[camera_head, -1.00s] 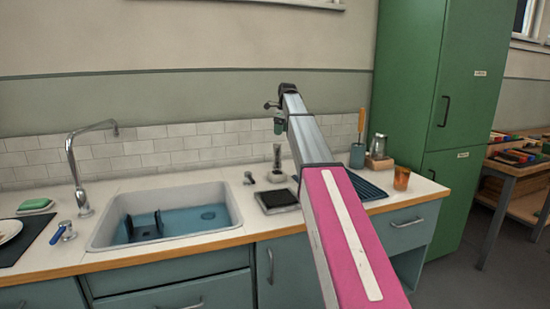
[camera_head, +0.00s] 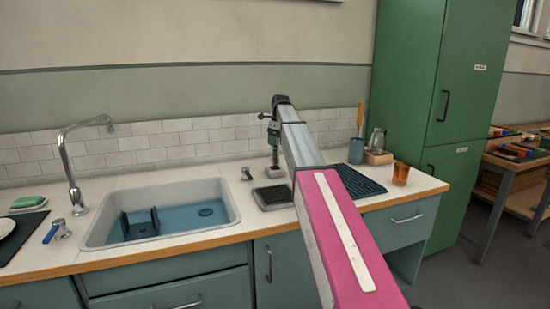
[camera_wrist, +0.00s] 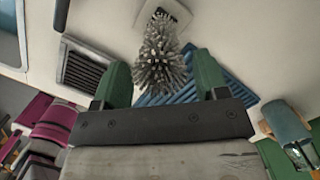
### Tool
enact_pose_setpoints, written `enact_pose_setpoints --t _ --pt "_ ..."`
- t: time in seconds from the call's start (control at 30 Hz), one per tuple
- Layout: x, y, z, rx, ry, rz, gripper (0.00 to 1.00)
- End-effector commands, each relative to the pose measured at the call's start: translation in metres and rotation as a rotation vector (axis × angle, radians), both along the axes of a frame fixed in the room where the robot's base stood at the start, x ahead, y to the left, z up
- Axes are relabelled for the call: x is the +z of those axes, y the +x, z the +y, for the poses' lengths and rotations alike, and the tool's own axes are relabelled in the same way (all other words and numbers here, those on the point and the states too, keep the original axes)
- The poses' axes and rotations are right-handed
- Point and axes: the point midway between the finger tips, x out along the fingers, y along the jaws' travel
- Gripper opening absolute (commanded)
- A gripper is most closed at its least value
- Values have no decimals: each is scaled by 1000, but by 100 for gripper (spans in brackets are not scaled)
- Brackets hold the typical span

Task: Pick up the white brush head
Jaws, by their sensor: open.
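The white brush head (camera_wrist: 165,55) shows in the wrist view as a greyish-white cone of bristles on a pale square base (camera_wrist: 166,12). It stands upright on the counter in the head view (camera_head: 275,160), its top hidden by my gripper. My gripper (camera_head: 273,138) is directly above it there, green fingers pointing down. In the wrist view my gripper (camera_wrist: 160,76) is open, with one green finger on each side of the bristle tip. I cannot tell whether the fingers touch the bristles.
A dark square tray (camera_head: 272,196) lies in front of the brush. A blue ridged mat (camera_head: 365,185), an orange cup (camera_head: 400,174), a glass jar (camera_head: 377,141) and a teal holder (camera_head: 356,152) are to the right. The sink (camera_head: 232,210) is left.

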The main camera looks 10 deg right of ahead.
Motion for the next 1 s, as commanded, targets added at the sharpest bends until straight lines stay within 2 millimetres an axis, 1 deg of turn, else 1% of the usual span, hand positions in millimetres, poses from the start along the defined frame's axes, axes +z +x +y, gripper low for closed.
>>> enact_pose_setpoints --t 0.1,0.17,0.23,0.4,0.43,0.47,0.5,0.57,0.6,0.63,1.0 --pt "-18 1 3 0 0 2 67" --pt "-24 2 4 0 0 1 67" --pt "-27 2 4 0 0 0 67" --pt "-27 2 4 0 0 0 67" --pt "-27 2 4 0 0 0 64" --pt "-27 2 4 0 0 0 54" --pt "-27 2 4 0 0 0 41" --pt "-27 2 4 0 0 0 21" --pt "-27 2 4 0 0 0 8" --pt "-27 2 4 0 0 0 0" --pt "-23 2 4 0 0 0 0"
